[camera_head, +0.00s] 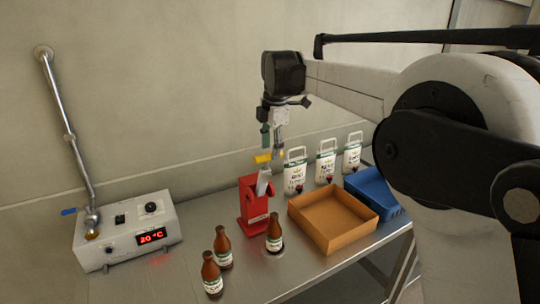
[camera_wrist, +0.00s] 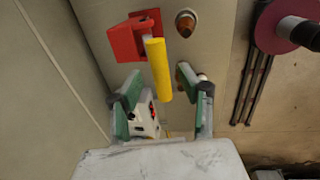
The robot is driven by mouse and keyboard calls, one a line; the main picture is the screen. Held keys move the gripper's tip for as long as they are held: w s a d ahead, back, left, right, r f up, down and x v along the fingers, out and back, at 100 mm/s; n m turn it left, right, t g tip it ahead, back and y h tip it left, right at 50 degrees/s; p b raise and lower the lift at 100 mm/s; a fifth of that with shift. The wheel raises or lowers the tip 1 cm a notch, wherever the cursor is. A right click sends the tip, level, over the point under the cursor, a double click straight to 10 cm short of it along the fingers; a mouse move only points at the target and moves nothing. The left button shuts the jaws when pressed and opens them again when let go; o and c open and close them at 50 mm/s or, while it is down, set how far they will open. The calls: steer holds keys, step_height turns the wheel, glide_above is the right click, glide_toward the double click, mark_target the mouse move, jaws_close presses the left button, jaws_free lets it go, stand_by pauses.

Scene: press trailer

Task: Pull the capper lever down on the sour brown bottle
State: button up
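The red capper (camera_head: 252,207) stands on the metal table. Its yellow lever handle (camera_head: 263,158) is raised at the top. In the wrist view the red capper (camera_wrist: 125,40) is at the top, and the yellow handle (camera_wrist: 158,70) reaches down toward the space between my fingers. My gripper (camera_head: 272,148) is just above the handle; in the wrist view (camera_wrist: 160,98) its green-padded fingers are spread. I cannot tell whether they touch the handle. Brown bottles stand in front of the capper (camera_head: 222,249) (camera_head: 212,278) and at its right front (camera_head: 274,232). Their labels are too small to read.
An orange-brown tray (camera_head: 311,231) and a blue crate (camera_head: 392,212) are right of the capper. White pouches (camera_head: 295,172) stand behind the tray. A control box (camera_head: 117,234) reading 20 °C, with a tall metal rod, is at the left. The wall is close behind.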

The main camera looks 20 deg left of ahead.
mark_target(264, 177)
steer(key=shift+w+a+f, duration=0.1)
steer(key=shift+f, duration=0.8)
steer(key=shift+w+a+f, duration=0.1)
steer(key=shift+f, duration=0.75)
steer(key=shift+c, duration=0.4)
jaws_close()
